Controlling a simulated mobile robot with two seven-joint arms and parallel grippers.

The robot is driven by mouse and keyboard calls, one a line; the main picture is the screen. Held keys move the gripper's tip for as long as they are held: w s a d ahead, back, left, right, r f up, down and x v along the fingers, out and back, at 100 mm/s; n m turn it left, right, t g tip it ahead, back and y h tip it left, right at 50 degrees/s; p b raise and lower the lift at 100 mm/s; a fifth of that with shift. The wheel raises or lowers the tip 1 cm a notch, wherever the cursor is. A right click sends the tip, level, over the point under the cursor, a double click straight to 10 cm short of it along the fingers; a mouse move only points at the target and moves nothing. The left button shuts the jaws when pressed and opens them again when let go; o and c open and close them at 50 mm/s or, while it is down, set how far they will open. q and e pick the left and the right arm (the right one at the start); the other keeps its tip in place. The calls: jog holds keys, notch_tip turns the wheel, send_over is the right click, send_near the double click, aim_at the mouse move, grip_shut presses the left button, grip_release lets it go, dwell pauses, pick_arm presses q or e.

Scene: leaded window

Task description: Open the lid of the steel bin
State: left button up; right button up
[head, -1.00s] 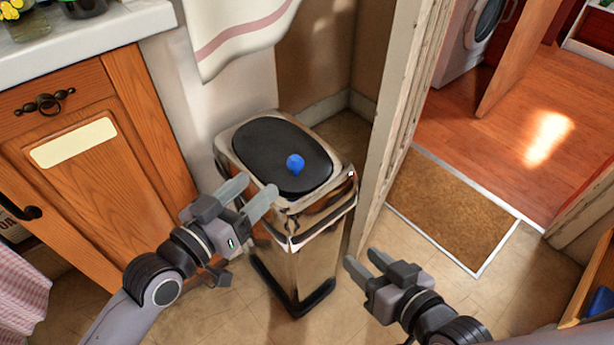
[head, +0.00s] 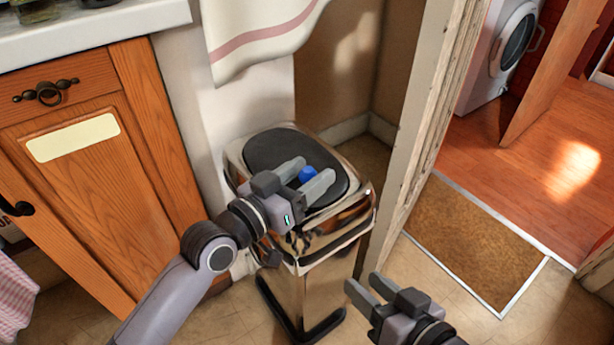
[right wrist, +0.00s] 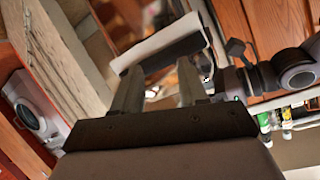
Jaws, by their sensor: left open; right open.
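The steel bin (head: 327,277) stands on the floor in the middle of the head view. Its lid (head: 268,150) is black, oval and shut, set in a shiny steel rim. A small blue knob (head: 308,174) is on the lid. My left gripper (head: 312,178) is open over the front of the lid, with the knob showing between its fingers. I cannot tell whether the fingers touch it. My right gripper (head: 362,287) is open and empty, to the right of the bin's lower part. It also shows open in the right wrist view (right wrist: 158,78).
A wooden cabinet (head: 85,190) stands left of the bin. A cloth (head: 255,35) hangs on the wall above it. A door frame (head: 428,120) rises close on the bin's right. Beyond it lie a brown doormat (head: 475,240) and a washing machine (head: 505,55).

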pick_arm(q)
jog(key=shift+w+d, duration=0.1)
grip_shut()
jog(key=shift+r+p, duration=0.45)
jog(key=shift+p, duration=0.15)
jog(key=r+n+p, duration=0.1)
jog(key=p, duration=0.1)
jog(key=r+n+p, duration=0.1)
jog(key=r+p, duration=0.1)
jog(key=w+a+r+p, duration=0.1)
jog(key=p, duration=0.1)
jog(key=shift+w+r+n, duration=0.1)
jog(key=shift+r+n, duration=0.25)
jog(key=shift+n, duration=0.05)
jog(key=w+a+r+n+g+p, duration=0.2)
jog(key=w+a+r+n+p, duration=0.5)
jog(key=w+r+n+p, duration=0.1)
jog(key=shift+w+a+r+n+g, duration=0.45)
jog(key=shift+w+r, duration=0.55)
jog(key=shift+w, duration=0.45)
pick_arm(e)
jog(key=s+d+r+g+h, duration=0.1)
jog(key=s+d+h, duration=0.3)
jog(key=d, duration=0.5)
jog(key=shift+d+r+g+h, duration=0.15)
jog(key=shift+r+g+h, duration=0.15)
jog(key=shift+r, duration=0.1)
